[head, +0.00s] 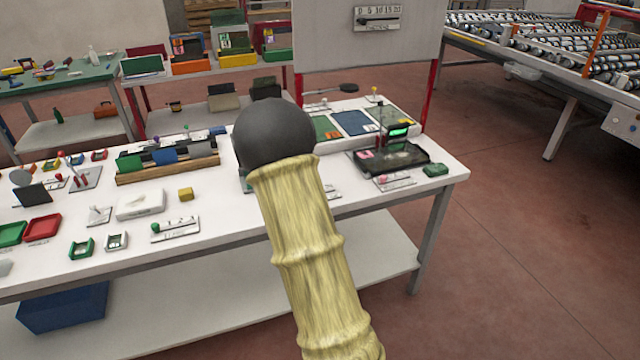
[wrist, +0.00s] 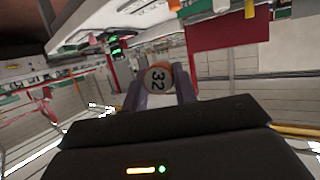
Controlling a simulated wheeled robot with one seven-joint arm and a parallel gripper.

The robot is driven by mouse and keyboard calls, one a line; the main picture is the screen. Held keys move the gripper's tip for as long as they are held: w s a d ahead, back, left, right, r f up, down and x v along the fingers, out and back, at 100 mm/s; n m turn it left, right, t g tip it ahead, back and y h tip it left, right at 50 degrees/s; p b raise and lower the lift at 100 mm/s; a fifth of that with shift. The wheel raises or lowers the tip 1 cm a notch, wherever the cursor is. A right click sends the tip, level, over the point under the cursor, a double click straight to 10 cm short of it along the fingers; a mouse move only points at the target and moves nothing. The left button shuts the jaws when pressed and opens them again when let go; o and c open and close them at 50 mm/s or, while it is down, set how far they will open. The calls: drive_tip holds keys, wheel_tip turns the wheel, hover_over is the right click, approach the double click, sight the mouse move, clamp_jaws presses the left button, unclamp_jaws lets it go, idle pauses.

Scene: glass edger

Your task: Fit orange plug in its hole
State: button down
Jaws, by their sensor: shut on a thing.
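My gripper (wrist: 160,92) shows in the wrist view with its two grey fingers closed on the sides of a round plug. I cannot pick out the plug's hole in either view.
Red posts (head: 430,95) hold a grey panel (head: 368,40) behind. Open floor lies at right.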

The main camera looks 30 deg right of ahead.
drive_tip(key=s+a+f+n+t+y, duration=0.1)
drive_tip(key=a+f+n+y, duration=0.3)
drive_tip(key=a+f, duration=0.5)
drive_tip(key=s+a+f+n+t+y, duration=0.2)
drive_tip(key=a+f+n+y, duration=0.2)
drive_tip(key=a+f, duration=0.6)
drive_tip(key=a+y, duration=0.1)
drive_tip(key=a, duration=0.3)
drive_tip(key=shift+s+t, duration=0.3)
